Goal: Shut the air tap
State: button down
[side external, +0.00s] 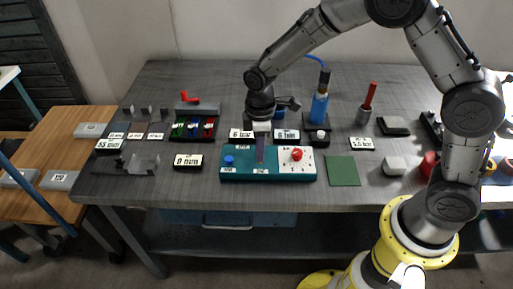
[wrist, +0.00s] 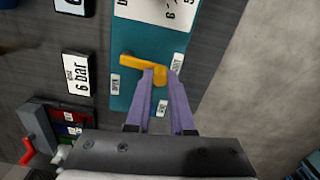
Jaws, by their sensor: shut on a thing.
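The air tap's yellow handle (wrist: 135,62) sits on the teal panel (wrist: 124,94) in the wrist view. Its long arm points left, and its thicker end lies between my fingers. My gripper (wrist: 161,73) is shut on that thicker end with its two purple fingers. Small white labels lie around the tap: one at left (wrist: 115,84), one at right (wrist: 177,63) that seems to read SHUT, and one below (wrist: 162,108). In the side view my gripper (side external: 260,160) reaches down onto the teal box (side external: 212,177), and the yellow handle cannot be made out there.
The same box carries a blue knob (side external: 229,160) and a red knob (side external: 297,154). Behind stand a blue bottle (side external: 319,108) and a rack of coloured pieces (side external: 194,129). A green mat (side external: 343,171) lies to the right. A 6 bar sign (wrist: 78,80) lies beside the panel.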

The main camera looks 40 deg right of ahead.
jog(key=shift+s+d+n, duration=0.1)
jog(key=shift+s+n, duration=0.05)
jog(key=shift+n, duration=0.35)
jog(key=c, duration=0.8)
grip_release()
jog(key=shift+r, duration=0.1)
notch_tip(320, 180, up, 14)
jog(key=shift+f, duration=0.15)
jog(key=shift+d, duration=0.1)
